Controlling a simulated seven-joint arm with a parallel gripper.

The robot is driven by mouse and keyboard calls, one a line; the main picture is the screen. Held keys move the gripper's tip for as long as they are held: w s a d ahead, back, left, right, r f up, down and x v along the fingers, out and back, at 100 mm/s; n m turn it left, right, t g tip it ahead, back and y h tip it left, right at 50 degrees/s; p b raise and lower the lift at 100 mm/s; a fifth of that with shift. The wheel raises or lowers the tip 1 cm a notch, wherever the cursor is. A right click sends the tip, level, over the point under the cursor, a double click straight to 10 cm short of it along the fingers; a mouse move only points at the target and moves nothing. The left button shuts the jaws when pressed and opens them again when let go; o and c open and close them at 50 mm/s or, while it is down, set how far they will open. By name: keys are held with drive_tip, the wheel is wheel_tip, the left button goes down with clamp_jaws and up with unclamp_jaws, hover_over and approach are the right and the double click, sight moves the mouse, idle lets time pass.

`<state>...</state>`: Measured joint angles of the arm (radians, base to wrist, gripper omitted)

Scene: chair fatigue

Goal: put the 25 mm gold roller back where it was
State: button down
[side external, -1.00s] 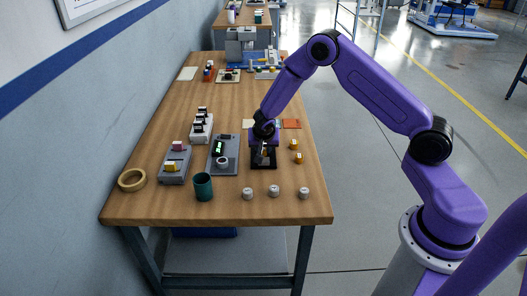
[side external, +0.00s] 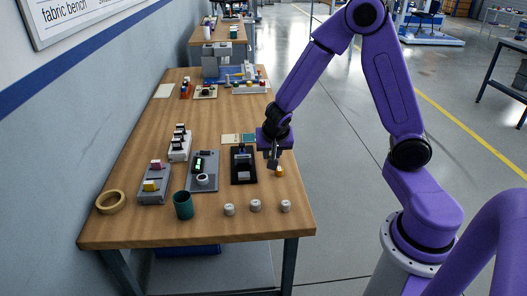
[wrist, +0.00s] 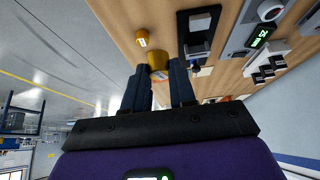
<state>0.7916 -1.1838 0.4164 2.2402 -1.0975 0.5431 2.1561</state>
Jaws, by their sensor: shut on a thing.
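My gripper (side external: 273,161) is low over the right side of the table, to the right of the black fixture (side external: 244,177). In the wrist view its two dark fingers (wrist: 161,72) are shut on a gold roller (wrist: 157,58). The held roller's size label cannot be read, and the gripper hides most of it in the side view. Another gold roller (side external: 279,172) with a pale label stands on the table just in front of the gripper; it also shows in the wrist view (wrist: 142,39). Whether the held roller touches the table cannot be told.
Three white rollers (side external: 256,205) stand along the front edge. A grey device with a green display (side external: 203,182), a teal cup (side external: 183,206) and a tape ring (side external: 111,203) are to the left. Pale swatches (side external: 231,139) lie behind the black fixture. The table's right edge is close to the gripper.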

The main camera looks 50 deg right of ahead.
drive_tip(key=shift+s+d+r, duration=0.1)
drive_tip(key=shift+s, duration=0.1)
drive_tip(key=w+d+m+g+h, duration=0.1)
drive_tip(key=w+d+m, duration=0.1)
drive_tip(key=d, duration=0.6)
drive_tip(key=w+d+m+g, duration=0.1)
drive_tip(key=w+d+m, duration=0.1)
drive_tip(key=d, duration=0.6)
drive_tip(key=w+d+f, duration=0.2)
drive_tip(key=w+f, duration=0.1)
drive_tip(key=w, duration=0.1)
drive_tip(key=w+d+f, duration=0.1)
drive_tip(key=w+f, duration=0.2)
drive_tip(key=w+d+f, duration=0.2)
drive_tip(key=w+f, duration=0.2)
drive_tip(key=shift+w+d, duration=0.3)
drive_tip(key=shift+w+d+f, duration=0.1)
drive_tip(key=shift+w+f, duration=0.15)
drive_tip(key=shift+f, duration=0.1)
drive_tip(key=shift+w+f, duration=0.1)
drive_tip(key=shift+f, duration=1.45)
drive_tip(key=shift+f, duration=0.15)
